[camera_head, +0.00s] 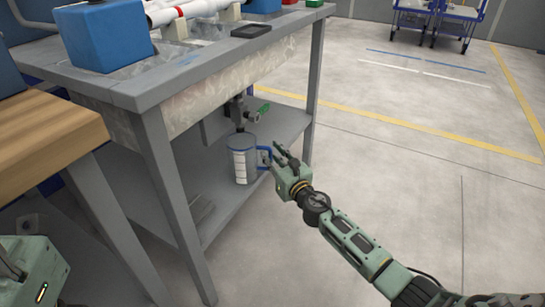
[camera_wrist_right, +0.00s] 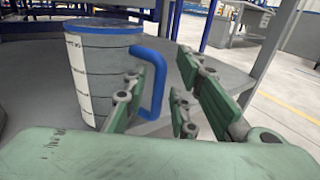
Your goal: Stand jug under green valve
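The jug (camera_head: 242,165) is a grey cylinder with a white scale strip and a blue handle (camera_head: 264,154). It stands upright on the lower shelf of the grey bench, below a pipe outlet with a green valve lever (camera_head: 263,109). In the right wrist view the jug (camera_wrist_right: 100,75) is at the left, its blue handle (camera_wrist_right: 160,75) towards me. My right gripper (camera_head: 276,158) is at the handle side of the jug. Its fingers are apart, with the handle showing between them; I cannot tell whether they touch it.
The lower shelf (camera_head: 215,210) has bare room in front of the jug. The bench's grey legs (camera_head: 175,195) flank it. A blue block (camera_head: 105,35) and white pipes (camera_head: 185,10) are on the bench top. A wooden table (camera_head: 45,130) is at the left. Open floor lies right.

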